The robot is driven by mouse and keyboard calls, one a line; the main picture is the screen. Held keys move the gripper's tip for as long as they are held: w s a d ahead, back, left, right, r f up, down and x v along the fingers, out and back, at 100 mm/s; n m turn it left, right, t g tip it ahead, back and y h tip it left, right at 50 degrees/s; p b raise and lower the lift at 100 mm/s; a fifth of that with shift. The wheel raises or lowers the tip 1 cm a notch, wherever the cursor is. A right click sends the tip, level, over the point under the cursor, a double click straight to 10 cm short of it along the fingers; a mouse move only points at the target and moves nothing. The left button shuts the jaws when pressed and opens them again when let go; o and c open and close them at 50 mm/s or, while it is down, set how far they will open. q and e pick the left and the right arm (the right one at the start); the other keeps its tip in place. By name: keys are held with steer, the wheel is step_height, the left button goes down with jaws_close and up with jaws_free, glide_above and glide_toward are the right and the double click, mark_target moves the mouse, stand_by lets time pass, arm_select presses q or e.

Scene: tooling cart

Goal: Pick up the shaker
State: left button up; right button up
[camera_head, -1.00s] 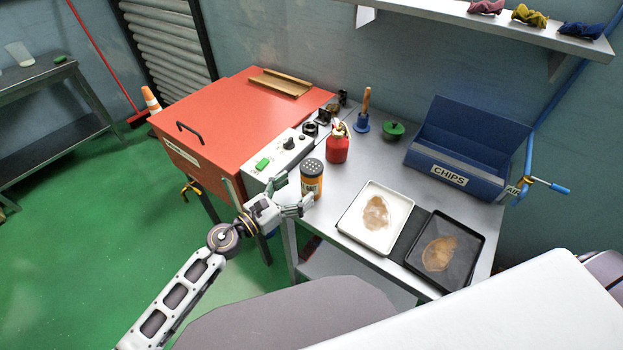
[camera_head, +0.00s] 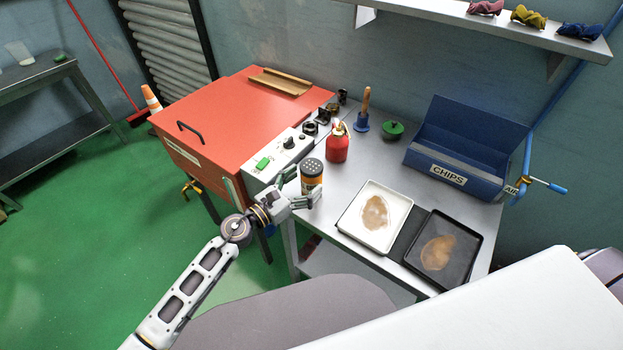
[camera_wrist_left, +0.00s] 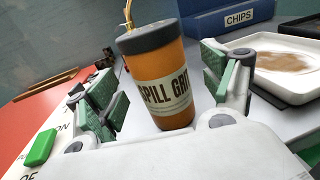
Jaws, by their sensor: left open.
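The shaker (camera_head: 312,174) is an orange canister with a dark, perforated lid. It stands upright on the grey cart top near its left front edge. In the left wrist view the shaker (camera_wrist_left: 158,75) shows its label, "SPILL GRI…", and sits between the two fingers. My left gripper (camera_head: 304,187) is open around it, with green-padded fingers on either side. In the left wrist view my left gripper (camera_wrist_left: 160,95) shows a gap between each pad and the shaker. My right gripper is not in view.
A control box (camera_head: 281,155) and red cabinet (camera_head: 235,112) stand close on the left. A red bottle (camera_head: 337,146) is behind the shaker. A white tray (camera_head: 349,225), a black tray (camera_head: 474,249) and a blue CHIPS bin (camera_head: 416,158) lie to the right.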

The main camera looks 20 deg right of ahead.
mark_target(312, 165)
arm_select(q)
steer(key=shift+x, duration=0.8)
steer(key=shift+w+d+r, duration=0.1)
steer(key=shift+w+d, duration=0.25)
steer(key=shift+d, duration=0.15)
steer(key=shift+w+d, duration=0.1)
steer(key=shift+d, duration=0.05)
steer(key=c, duration=1.3)
steer(key=shift+r, duration=0.1)
steer(key=shift+r+p, duration=0.3)
steer(key=shift+p, duration=0.1)
steer(key=shift+r+p, duration=0.35)
steer(key=shift+r, duration=0.3)
step_height(312, 165, up, 5)
steer(key=p, duration=0.3)
steer(key=shift+r, duration=0.15)
steer(key=shift+r+p, duration=0.55)
steer(key=shift+r, duration=0.1)
steer(key=shift+r+p, duration=0.45)
steer(key=shift+r, duration=0.25)
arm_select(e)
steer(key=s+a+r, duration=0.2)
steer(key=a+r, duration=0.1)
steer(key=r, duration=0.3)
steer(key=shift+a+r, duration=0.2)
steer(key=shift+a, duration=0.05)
